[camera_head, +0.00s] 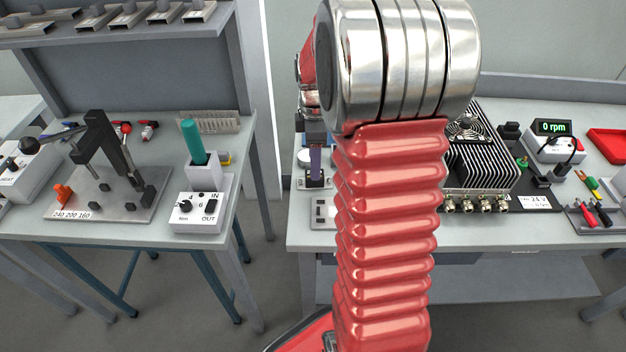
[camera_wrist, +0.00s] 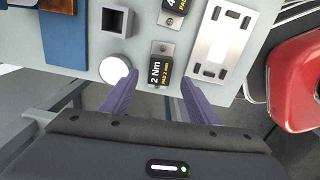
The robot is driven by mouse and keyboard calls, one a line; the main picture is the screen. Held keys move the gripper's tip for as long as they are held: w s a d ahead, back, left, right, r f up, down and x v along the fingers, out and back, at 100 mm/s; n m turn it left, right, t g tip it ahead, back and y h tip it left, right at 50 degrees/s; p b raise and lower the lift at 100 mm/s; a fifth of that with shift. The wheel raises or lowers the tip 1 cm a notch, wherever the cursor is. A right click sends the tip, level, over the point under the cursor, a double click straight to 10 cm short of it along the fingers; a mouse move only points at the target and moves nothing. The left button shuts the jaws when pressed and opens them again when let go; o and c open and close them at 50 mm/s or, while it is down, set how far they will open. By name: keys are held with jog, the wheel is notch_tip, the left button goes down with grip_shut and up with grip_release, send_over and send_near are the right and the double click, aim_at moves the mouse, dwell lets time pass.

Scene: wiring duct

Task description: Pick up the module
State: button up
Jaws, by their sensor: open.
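In the wrist view a small black block labelled "2 Nm" (camera_wrist: 160,72) sits on a silver base on the light grey bench top. It may be the module; I cannot tell for sure. My gripper (camera_wrist: 160,79) is open, with its two purple fingers pointing at the bench on either side of the block, apart from it. A similar black block (camera_wrist: 173,8) stands farther up, cut off by the frame edge. In the head view a purple finger (camera_head: 316,160) shows left of my red arm, which hides most of the gripper.
In the wrist view a slotted silver plate (camera_wrist: 222,45) lies right of the block. A white disc (camera_wrist: 114,69), a grey square socket (camera_wrist: 116,20) and a blue block (camera_wrist: 63,40) lie left. In the head view a finned black unit (camera_head: 485,165) stands on the bench right of my arm.

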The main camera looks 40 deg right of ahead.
jog(key=shift+f, duration=0.4)
jog(key=shift+f, duration=2.55)
jog(key=c, duration=1.3)
jog(key=shift+c, duration=0.2)
